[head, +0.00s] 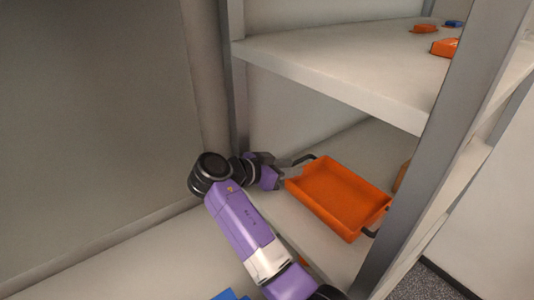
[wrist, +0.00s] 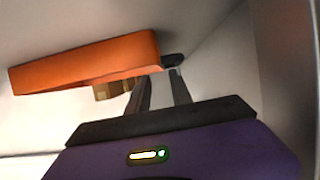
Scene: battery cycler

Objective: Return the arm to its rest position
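My arm is extended into the lower level of the shelf unit. My gripper (head: 289,163) is at the left end of an orange tray (head: 338,200), close to its dark handle (head: 304,159). In the wrist view, the two grey fingers (wrist: 162,74) stand apart with a gap between them. The orange tray (wrist: 90,62) is above and left of them there, and the dark handle (wrist: 173,59) shows just at the fingertips. I cannot tell whether the fingers touch the handle. The tray looks empty and sits on the lower shelf.
The upper shelf (head: 330,75) is above the tray, with small orange pieces (head: 445,47) and a blue one (head: 453,23). Grey posts (head: 238,90) frame the unit. A tan object (head: 401,176) is behind the tray. A blue item (head: 230,295) shows at the bottom edge.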

